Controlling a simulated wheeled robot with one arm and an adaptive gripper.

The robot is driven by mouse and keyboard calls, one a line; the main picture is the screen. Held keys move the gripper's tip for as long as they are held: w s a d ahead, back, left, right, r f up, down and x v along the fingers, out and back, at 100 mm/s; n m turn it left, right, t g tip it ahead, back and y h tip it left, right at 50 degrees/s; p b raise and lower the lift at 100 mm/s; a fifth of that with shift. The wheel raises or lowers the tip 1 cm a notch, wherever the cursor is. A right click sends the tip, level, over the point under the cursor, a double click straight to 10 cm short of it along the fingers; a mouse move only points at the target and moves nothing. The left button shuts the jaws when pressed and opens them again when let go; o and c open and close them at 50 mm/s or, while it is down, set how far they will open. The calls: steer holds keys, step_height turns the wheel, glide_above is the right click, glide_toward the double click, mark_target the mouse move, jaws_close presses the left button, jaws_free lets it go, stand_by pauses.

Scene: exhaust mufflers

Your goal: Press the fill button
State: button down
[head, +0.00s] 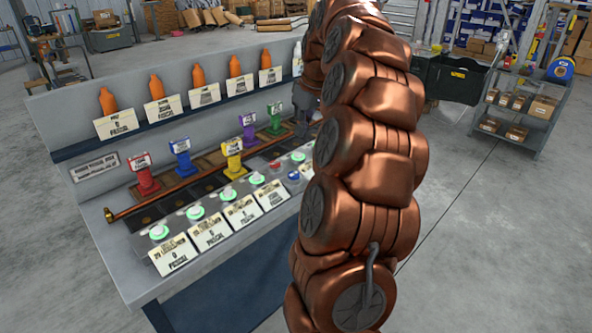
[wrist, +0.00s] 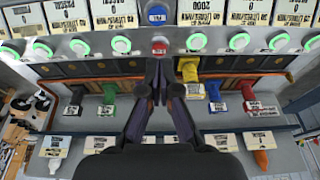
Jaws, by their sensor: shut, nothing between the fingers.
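The console (head: 95,255) has a front row of round white buttons with lit green rings (head: 195,213). Among them are a red button (head: 275,165) and a blue button (head: 293,176). In the wrist view, the red button (wrist: 160,47) sits just beyond the fingertips of my gripper (wrist: 158,82), and the blue button (wrist: 157,15) is farther out in line with it. I cannot read which one is marked fill. My gripper is shut and empty, its fingers together pointing at the red button. Whether they touch it, I cannot tell. In the head view my arm hides part of the console.
Coloured valve handles, including a yellow one (wrist: 190,70) close beside my fingers, stand behind the buttons along a copper pipe (head: 160,203). Orange bottles (head: 198,78) with label cards line the back shelf. A grey cart (head: 530,105) stands apart at right, on open floor.

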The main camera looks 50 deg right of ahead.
mark_target(294, 173)
steer(key=shift+s+d, duration=0.1)
steer(key=shift+d, duration=0.2)
steer(key=x, duration=0.4)
steer(key=p+x, duration=0.1)
steer(key=x, duration=0.3)
steer(key=p+x, duration=0.1)
steer(key=x, duration=0.3)
steer(key=shift+s+f, duration=0.25)
steer(key=shift+f, duration=0.15)
steer(key=shift+f+p, duration=0.3)
steer(key=shift+f, duration=0.35)
